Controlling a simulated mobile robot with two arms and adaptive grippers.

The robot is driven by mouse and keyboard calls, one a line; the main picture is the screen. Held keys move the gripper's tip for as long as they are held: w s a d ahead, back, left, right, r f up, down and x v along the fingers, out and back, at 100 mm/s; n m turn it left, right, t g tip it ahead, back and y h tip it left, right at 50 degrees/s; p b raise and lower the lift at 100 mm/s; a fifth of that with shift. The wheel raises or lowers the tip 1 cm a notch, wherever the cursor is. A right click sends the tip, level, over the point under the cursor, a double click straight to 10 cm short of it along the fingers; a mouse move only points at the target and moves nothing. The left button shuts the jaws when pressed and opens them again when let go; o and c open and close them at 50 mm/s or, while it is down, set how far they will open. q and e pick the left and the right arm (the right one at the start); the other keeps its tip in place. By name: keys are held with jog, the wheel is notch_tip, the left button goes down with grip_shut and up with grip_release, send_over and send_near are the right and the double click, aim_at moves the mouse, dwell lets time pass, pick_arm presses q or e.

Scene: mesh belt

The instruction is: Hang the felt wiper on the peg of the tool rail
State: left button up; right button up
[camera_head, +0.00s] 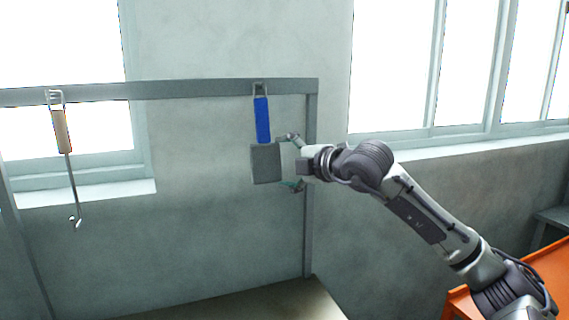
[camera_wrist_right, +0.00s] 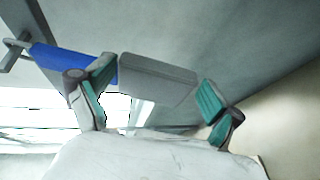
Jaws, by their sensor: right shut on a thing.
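The felt wiper has a blue handle (camera_head: 262,120) and a grey felt block (camera_head: 266,164). It hangs upright, handle up, below the tool rail (camera_head: 180,90). Its wire loop (camera_head: 260,88) is at the peg on the rail; the head view is too small to tell how far the loop is over the peg. My right gripper (camera_head: 287,162) is shut on the felt block from the right, one finger near its top and one near its bottom. The right wrist view shows the felt block (camera_wrist_right: 158,80) between the fingers and the blue handle (camera_wrist_right: 62,61) beyond. My left gripper is not in view.
A tool with a tan handle (camera_head: 62,131) and hooked end hangs at the rail's left. The rail's right post (camera_head: 309,230) stands close behind my right gripper. A pale surface (camera_head: 240,305) lies below, and an orange surface (camera_head: 540,262) is at the lower right.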

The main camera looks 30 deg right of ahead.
jog(key=o, duration=1)
jog(key=shift+c, duration=0.2)
jog(key=shift+s, duration=0.1)
jog(key=v, duration=1.2)
jog(key=shift+a+r, duration=0.1)
